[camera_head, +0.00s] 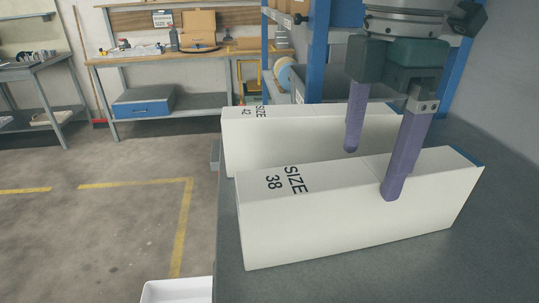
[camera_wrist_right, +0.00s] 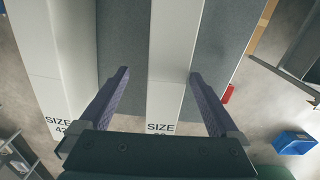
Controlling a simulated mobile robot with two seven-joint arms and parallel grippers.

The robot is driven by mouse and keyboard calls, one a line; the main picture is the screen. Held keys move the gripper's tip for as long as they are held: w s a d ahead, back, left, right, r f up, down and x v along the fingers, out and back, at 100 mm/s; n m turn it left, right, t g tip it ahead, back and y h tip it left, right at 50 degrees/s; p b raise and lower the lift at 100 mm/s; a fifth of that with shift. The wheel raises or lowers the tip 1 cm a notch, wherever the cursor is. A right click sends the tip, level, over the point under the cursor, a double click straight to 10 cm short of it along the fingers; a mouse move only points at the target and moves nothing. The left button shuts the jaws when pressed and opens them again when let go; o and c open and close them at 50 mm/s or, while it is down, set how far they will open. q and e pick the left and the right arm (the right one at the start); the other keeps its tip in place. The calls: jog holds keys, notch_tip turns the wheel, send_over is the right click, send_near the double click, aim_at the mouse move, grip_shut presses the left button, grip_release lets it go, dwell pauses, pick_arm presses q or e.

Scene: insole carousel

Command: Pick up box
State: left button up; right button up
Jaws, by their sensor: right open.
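A long white box marked SIZE 38 (camera_head: 330,210) lies on the grey table in the head view; it also shows in the right wrist view (camera_wrist_right: 168,95). A similar white box marked SIZE 42 (camera_head: 300,135) lies behind it, and at the left of the right wrist view (camera_wrist_right: 40,60). My right gripper (camera_head: 370,174) is open above the right part of the SIZE 38 box. In the right wrist view, its purple fingers (camera_wrist_right: 158,73) are on either side of that box, with a gap at the left finger. Contact at the right finger is unclear. My left gripper is out of view.
The grey table (camera_head: 500,220) has bare room right of the boxes. A blue-framed shelf (camera_head: 318,60) stands behind. A white container (camera_head: 178,291) is low at the table's left front. A workbench (camera_head: 190,55) stands farther back, beyond open floor.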

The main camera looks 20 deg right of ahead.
aim_at(357, 216)
jog(key=f, duration=0.3)
jog(key=shift+s+f, duration=0.25)
jog(key=shift+f, duration=0.05)
jog(key=f, duration=0.2)
jog(key=f+p, duration=0.1)
jog(key=f, duration=0.2)
jog(key=shift+s+a+f, duration=0.2)
jog(key=shift+a+f, duration=0.1)
grip_shut()
